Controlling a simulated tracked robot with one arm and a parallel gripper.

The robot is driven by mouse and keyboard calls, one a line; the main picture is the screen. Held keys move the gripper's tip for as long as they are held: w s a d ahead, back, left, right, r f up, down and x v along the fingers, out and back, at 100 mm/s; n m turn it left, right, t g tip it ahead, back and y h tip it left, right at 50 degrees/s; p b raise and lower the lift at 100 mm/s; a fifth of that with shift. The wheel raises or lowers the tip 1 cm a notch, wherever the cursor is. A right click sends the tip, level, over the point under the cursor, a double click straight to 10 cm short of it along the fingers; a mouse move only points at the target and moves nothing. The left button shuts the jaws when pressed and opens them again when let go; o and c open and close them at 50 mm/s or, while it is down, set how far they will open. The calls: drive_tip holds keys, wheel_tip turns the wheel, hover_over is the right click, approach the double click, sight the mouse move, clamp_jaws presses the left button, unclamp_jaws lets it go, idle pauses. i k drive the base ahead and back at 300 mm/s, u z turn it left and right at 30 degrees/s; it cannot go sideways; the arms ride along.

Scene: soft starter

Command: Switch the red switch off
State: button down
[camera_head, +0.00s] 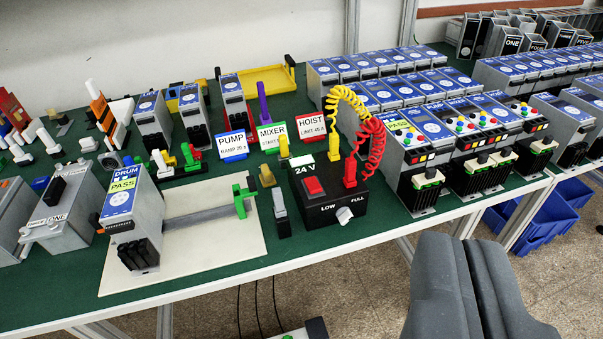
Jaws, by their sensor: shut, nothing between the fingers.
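The red switch (314,186) is a small red rocker on top of a black box (322,214) near the front edge of the bench. The box carries a "24 V" label and a white knob (344,215) marked LOW and FULL. Which way the rocker is tipped is too small to tell. My gripper (462,242) is dark grey and shows at the lower right, its two fingers together and empty. In the picture it is right of and below the box, apart from it.
Yellow and red coiled cables (368,150) rise at the box's right. Grey drive units (411,185) stand to the right, and a DRUM unit (135,225) on a white board is left.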

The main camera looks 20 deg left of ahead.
sight(312, 183)
drive_tip(key=i, duration=0.95)
drive_tip(key=z, duration=0.05)
